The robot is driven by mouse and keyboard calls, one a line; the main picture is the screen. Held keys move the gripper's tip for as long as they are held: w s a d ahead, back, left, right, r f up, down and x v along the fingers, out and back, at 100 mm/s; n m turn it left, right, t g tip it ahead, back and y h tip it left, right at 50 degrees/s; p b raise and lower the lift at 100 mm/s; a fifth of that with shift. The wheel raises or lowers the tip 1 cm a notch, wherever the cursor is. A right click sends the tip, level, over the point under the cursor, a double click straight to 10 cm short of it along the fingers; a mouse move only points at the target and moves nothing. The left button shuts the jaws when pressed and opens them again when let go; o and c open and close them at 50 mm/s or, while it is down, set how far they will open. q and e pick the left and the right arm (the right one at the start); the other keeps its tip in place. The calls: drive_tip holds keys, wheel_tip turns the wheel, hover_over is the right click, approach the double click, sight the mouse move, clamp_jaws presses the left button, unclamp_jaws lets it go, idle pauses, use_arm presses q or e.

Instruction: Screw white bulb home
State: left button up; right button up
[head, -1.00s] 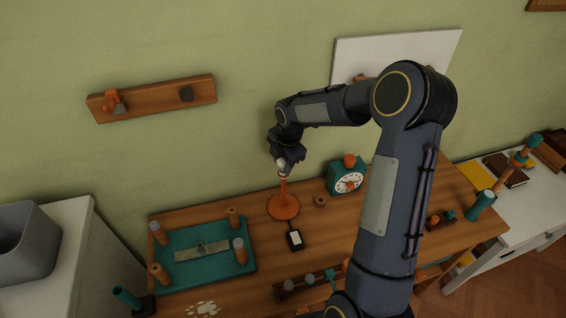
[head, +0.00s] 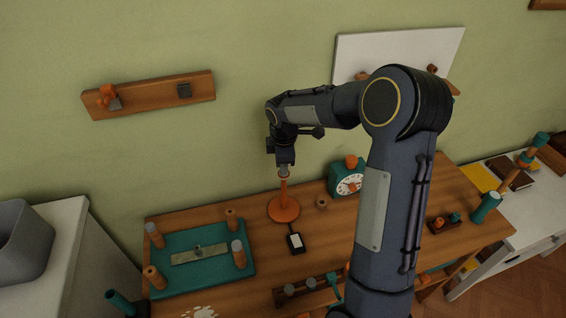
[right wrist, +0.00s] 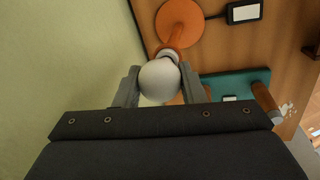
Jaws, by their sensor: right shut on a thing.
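The white bulb (right wrist: 160,80) sits between the two fingers of my right gripper (right wrist: 160,88) in the right wrist view. The gripper is shut on it. Below the bulb is the orange lamp stand, with a round base (head: 284,208) and a thin upright post (head: 283,188). In the head view my right gripper (head: 284,166) points down over the top of the post and hides most of the bulb. The bulb's lower end meets the pale socket at the post top; I cannot tell how deep it sits. My left gripper is not in view.
A black switch box (head: 296,241) is in front of the lamp. A teal clock (head: 345,180) stands to its right, with a small wooden ring (head: 321,202) between. A teal tray (head: 218,279) with wooden posts lies to the left. The wall is close behind.

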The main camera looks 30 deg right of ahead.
drive_tip(key=shift+w, duration=0.1)
drive_tip(key=shift+m+b, duration=0.35)
drive_tip(key=shift+m, duration=0.35)
drive_tip(key=shift+r+m+h, duration=0.1)
drive_tip(key=shift+m+h, duration=0.2)
drive_tip(key=shift+m, duration=0.7)
drive_tip(key=shift+m+g, duration=0.3)
drive_tip(key=shift+m, duration=1.4)
